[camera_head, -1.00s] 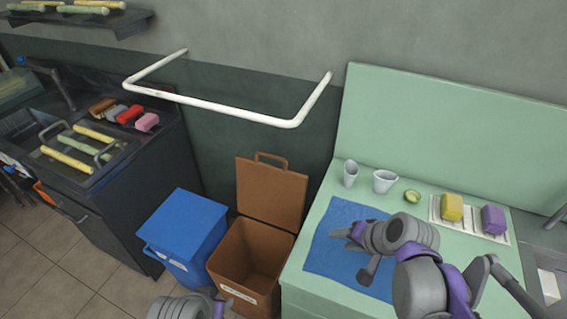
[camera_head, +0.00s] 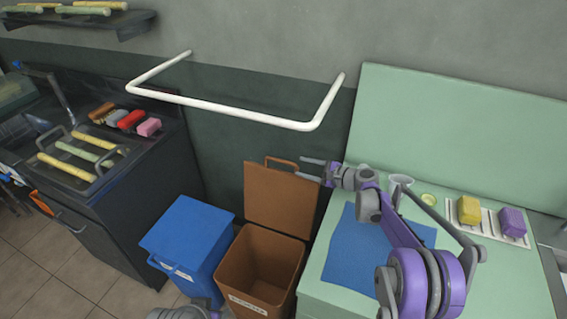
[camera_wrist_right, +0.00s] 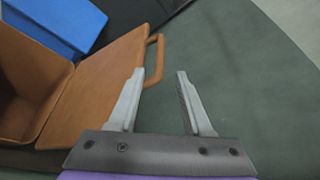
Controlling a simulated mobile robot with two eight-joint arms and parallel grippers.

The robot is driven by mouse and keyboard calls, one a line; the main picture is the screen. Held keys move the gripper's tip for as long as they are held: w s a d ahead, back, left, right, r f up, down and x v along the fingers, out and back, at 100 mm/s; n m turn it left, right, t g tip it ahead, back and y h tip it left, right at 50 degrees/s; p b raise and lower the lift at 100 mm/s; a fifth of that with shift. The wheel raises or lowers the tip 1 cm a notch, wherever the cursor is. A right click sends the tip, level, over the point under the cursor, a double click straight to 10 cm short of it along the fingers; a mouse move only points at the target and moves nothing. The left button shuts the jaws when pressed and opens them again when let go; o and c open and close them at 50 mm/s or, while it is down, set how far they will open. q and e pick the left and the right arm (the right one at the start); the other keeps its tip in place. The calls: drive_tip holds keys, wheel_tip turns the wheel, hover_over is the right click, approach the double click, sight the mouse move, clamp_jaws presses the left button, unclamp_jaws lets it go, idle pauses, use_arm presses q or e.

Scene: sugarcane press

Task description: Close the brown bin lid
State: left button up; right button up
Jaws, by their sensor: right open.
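The brown bin (camera_head: 233,262) stands open on the floor, left of the green counter. Its brown lid (camera_head: 278,200) is raised upright at the back, with a loop handle (camera_head: 282,160) on top. In the right wrist view the lid (camera_wrist_right: 95,98) and its handle (camera_wrist_right: 155,62) lie at the left finger. My right gripper (camera_head: 308,169) is open and empty, just right of the lid's top edge. In the right wrist view the left fingertip of my right gripper (camera_wrist_right: 160,74) overlaps the handle; I cannot tell whether they touch. My left gripper's fingers are out of sight.
A blue bin (camera_head: 187,237) with its lid shut stands left of the brown bin. A white wall rail (camera_head: 225,108) hangs above. The green counter (camera_head: 335,290) holds a blue mat (camera_head: 345,255), cups and sponges. The brown bin's mouth is clear.

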sight(288, 163)
drive_tip(key=p+x, duration=0.1)
drive_tip(key=x, duration=0.8)
drive_tip(key=shift+w+a+f, duration=0.1)
drive_tip(key=shift+a, duration=0.25)
clamp_jaws()
idle(0.9)
